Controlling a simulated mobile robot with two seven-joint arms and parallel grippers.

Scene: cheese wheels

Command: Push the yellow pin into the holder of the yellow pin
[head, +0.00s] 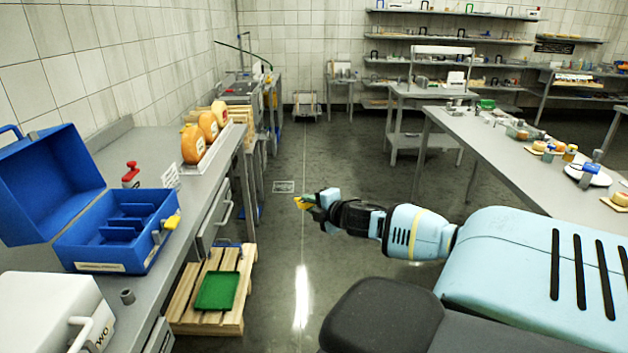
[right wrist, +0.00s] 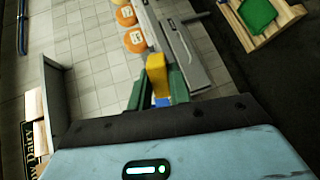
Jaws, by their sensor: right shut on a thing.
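My right gripper (head: 306,202) reaches in from the right, over the floor between the left counter and the right table. It is shut on a yellow piece, which I take to be the yellow pin (right wrist: 157,76). In the right wrist view the piece sits between the green fingers, with a blue part below it. A small yellow piece (head: 173,221) is at the right front corner of the open blue case (head: 105,262), beside a small grey part (head: 157,237). I cannot tell which part is the pin's holder. My left gripper is not in view.
The left counter (head: 146,290) bears orange cheese wheels (head: 193,144), a red-topped item (head: 131,175), a grey ring (head: 127,296) and a white box (head: 50,310). A pallet (head: 235,318) with a green tray (head: 217,291) stands below.

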